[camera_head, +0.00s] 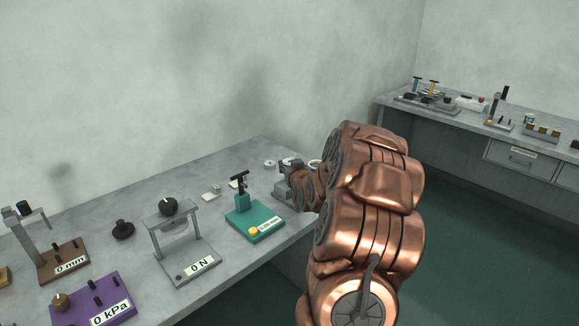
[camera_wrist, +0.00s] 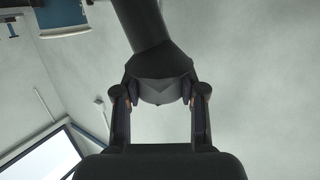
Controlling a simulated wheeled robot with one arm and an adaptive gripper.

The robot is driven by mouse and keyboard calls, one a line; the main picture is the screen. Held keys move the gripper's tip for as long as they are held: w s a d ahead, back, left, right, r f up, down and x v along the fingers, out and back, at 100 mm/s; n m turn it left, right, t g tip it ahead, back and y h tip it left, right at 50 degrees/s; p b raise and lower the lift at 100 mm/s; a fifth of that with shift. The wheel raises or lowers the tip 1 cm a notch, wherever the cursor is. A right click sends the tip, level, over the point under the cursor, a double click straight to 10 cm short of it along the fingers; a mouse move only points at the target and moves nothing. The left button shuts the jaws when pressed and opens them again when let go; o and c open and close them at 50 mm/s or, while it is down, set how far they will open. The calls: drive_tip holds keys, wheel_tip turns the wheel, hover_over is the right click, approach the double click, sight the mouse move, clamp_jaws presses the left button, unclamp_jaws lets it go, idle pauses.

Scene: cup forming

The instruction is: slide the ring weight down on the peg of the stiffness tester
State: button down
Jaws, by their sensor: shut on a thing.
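In the wrist view my gripper (camera_wrist: 164,98) has its two fingers on either side of a dark faceted piece (camera_wrist: 160,66), shut on it. A thick dark shaft rises from this piece to the top edge. I cannot tell from this view whether it is the ring weight. In the head view my copper arm reaches to the right end of the near bench, and grey parts (camera_head: 284,190) show at its end. I cannot separate gripper from device there. No peg can be made out clearly. A small pale ring (camera_head: 270,164) lies on the bench just behind.
The near bench (camera_head: 120,262) carries a teal device (camera_head: 262,226) close left of my arm, a grey "0 N" frame (camera_head: 205,262), a purple "0 kPa" box (camera_head: 95,300) and a brown "0 mm" stand (camera_head: 60,268). A second bench (camera_head: 470,118) stands at the far right.

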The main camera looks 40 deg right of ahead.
drive_tip(key=shift+f+b, duration=0.75)
drive_tip(key=shift+f, duration=0.5)
idle(1.8)
